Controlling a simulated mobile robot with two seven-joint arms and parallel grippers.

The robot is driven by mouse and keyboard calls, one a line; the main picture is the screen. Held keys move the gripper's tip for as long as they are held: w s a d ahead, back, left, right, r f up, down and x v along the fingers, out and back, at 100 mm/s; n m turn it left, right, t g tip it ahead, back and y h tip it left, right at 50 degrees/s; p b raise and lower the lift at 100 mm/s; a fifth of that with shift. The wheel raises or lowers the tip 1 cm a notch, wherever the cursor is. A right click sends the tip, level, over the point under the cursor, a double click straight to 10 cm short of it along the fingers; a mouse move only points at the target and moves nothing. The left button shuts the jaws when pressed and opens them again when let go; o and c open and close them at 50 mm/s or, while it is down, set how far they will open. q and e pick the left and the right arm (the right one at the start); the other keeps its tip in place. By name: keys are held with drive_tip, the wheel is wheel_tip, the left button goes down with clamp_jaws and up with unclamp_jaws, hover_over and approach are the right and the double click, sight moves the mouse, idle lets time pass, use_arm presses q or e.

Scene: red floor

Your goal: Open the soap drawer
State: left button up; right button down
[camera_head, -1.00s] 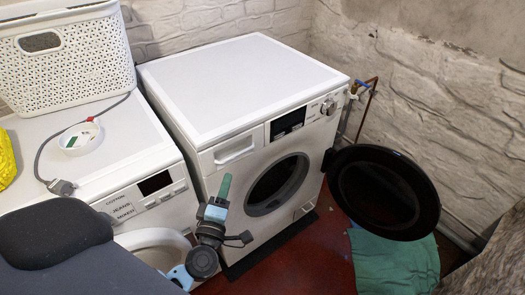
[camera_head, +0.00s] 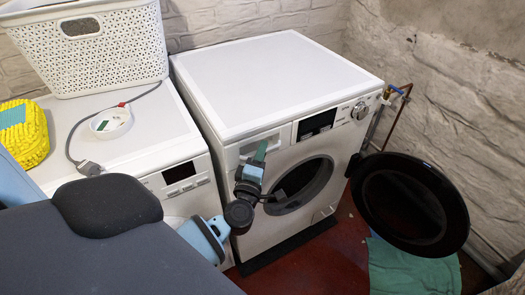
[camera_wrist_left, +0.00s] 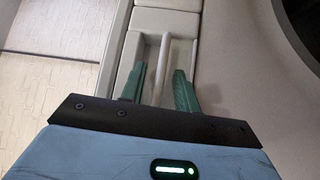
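The soap drawer (camera_head: 247,149) is at the top left of the white washing machine's front and looks closed. In the left wrist view its pale handle bar (camera_wrist_left: 165,60) crosses a recess. My left gripper (camera_head: 261,151) is at the drawer front in the head view and covers part of it. In the left wrist view my left gripper (camera_wrist_left: 160,78) is open, with one green finger on each side of the bar's line. Gaps show between fingers and bar; how deep the tips reach is hard to tell. My right gripper is not in view.
The machine's round door (camera_head: 410,205) hangs wide open at the right, above a green cloth (camera_head: 412,268). A second white machine (camera_head: 150,135) stands close on the left, bearing a white basket (camera_head: 120,55), a bowl (camera_head: 112,122) and a yellow item (camera_head: 22,150).

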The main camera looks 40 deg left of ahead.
use_arm(q)
drive_tip(key=shift+w+a, duration=0.25)
drive_tip(key=shift+w, duration=0.25)
clamp_jaws()
